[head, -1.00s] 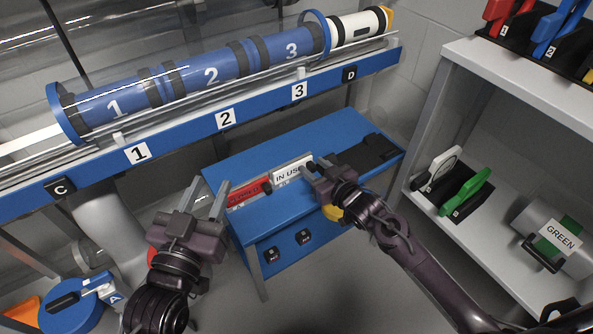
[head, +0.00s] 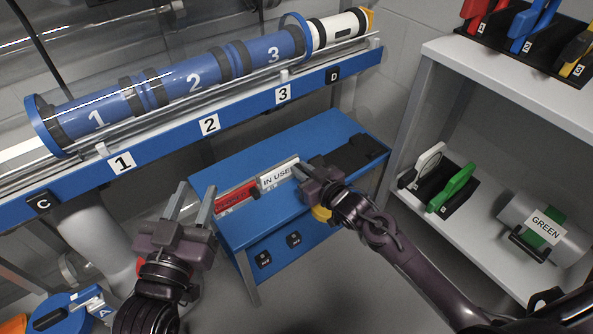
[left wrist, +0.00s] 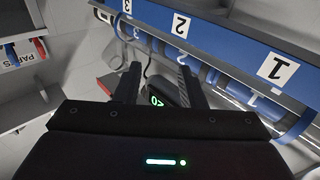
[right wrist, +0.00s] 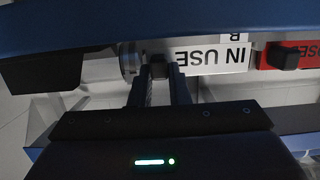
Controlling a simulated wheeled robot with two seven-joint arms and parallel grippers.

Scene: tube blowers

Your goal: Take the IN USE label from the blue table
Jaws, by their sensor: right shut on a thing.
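The white IN USE label (head: 277,175) stands at the blue table (head: 262,150), beside a red label (head: 236,196). My right gripper (head: 300,170) is at the label's right end in the head view. In the right wrist view the fingers (right wrist: 158,76) are closed on a small black knob at the end of the IN USE label (right wrist: 213,56). Whether the label is clear of its support cannot be told. My left gripper (head: 192,203) is open and empty, left of the table. Its spread fingers also show in the left wrist view (left wrist: 157,86).
A blue rail (head: 205,125) carrying numbered blue tubes (head: 190,80) runs above and behind the table. A grey shelf (head: 420,120) with green and white items stands at the right. A dark block (head: 355,155) lies on the table's right part.

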